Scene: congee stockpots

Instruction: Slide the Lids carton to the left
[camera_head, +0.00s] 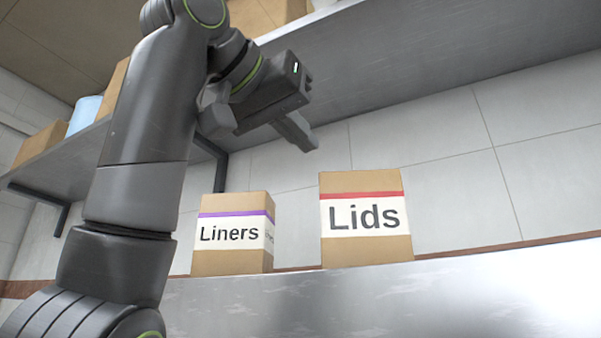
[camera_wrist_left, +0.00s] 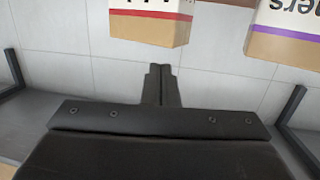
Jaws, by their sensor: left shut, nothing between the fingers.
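The Lids carton (camera_head: 366,250), brown with a red stripe and a white label, stands upright on the metal counter. To its left, with a gap between them, stands the Liners carton (camera_head: 228,262) with a purple stripe. My left gripper (camera_head: 308,146) is shut and empty, above and a little left of the Lids carton, touching neither carton. In the left wrist view the closed fingers (camera_wrist_left: 161,72) point toward the wall, with the Lids carton (camera_wrist_left: 150,28) and the Liners carton (camera_wrist_left: 285,48) partly cut off at the top. My right gripper is not in view.
The steel counter (camera_head: 450,290) is clear to the right of the Lids carton. A tiled wall (camera_head: 450,150) stands behind. A metal shelf (camera_head: 400,75) with brown boxes and a light blue container (camera_head: 84,115) hangs above, close to my left arm.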

